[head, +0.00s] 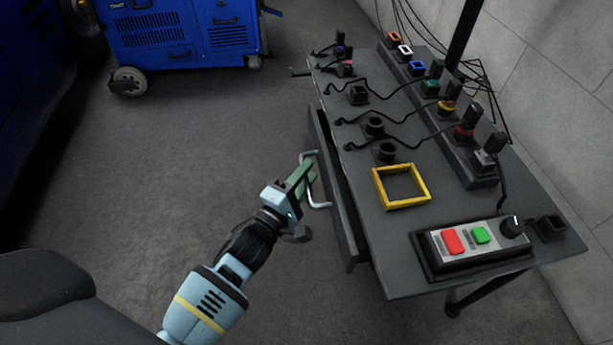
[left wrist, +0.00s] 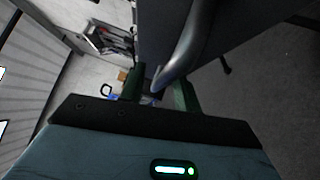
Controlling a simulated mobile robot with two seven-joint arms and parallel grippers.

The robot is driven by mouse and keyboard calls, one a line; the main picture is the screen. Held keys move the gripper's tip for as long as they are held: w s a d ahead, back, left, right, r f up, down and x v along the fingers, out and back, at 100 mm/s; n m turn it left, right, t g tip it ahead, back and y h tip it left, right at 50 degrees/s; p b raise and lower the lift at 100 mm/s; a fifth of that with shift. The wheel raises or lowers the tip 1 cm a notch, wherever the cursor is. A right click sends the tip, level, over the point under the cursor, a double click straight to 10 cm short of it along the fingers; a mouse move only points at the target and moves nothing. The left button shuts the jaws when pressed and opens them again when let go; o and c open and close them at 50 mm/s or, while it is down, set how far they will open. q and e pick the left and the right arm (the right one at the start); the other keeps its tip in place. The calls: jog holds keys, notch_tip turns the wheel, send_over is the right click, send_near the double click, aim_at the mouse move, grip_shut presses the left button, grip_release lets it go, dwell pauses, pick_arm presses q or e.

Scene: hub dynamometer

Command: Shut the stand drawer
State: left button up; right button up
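The stand drawer (head: 330,187) sticks out from the left side of the stand's table in the head view, partly open. Its pale bar handle (head: 312,188) is on the drawer's front; it also shows large in the left wrist view (left wrist: 187,50). My left gripper (head: 303,178) is at the handle, its green fingers reaching over it. In the left wrist view the fingers (left wrist: 160,90) stand apart, with the lower end of the bar appearing between them. I cannot tell whether they touch it. My right gripper is in neither view.
The stand table (head: 360,225) carries a yellow frame (head: 401,186), a control box (head: 470,247) with red and green buttons, and several cabled connectors. A blue wheeled cabinet (head: 180,35) stands at the back. The floor (head: 180,150) left of the drawer is clear.

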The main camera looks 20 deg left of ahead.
pick_arm(q)
jog(key=shift+w, duration=0.15)
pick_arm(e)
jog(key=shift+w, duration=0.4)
pick_arm(q)
jog(key=shift+c, duration=0.3)
